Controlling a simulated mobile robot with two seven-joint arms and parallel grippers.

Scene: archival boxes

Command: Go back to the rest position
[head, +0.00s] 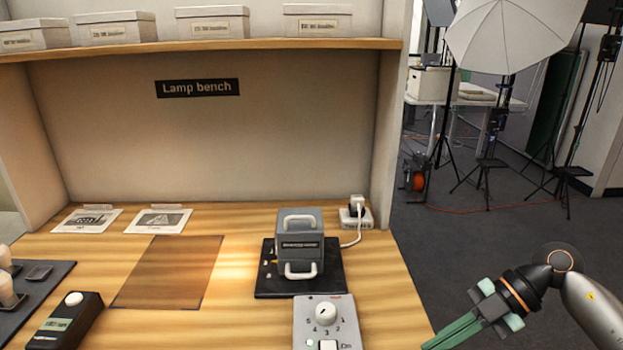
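My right gripper (447,337) is at the lower right, in front of the bench's right edge and over the dark floor. Its green fingers lie close together, pointing down and left, with nothing visible between them. It is apart from the lamp bench (395,300) and the things on it. My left gripper is not in view.
On the bench are a grey device with white handles (300,246) on a black base, a dial control box (325,318), a brown translucent sheet (170,272), two picture cards, a black handheld meter (70,322) and a dark tray (38,290). Boxes line the shelf (250,44).

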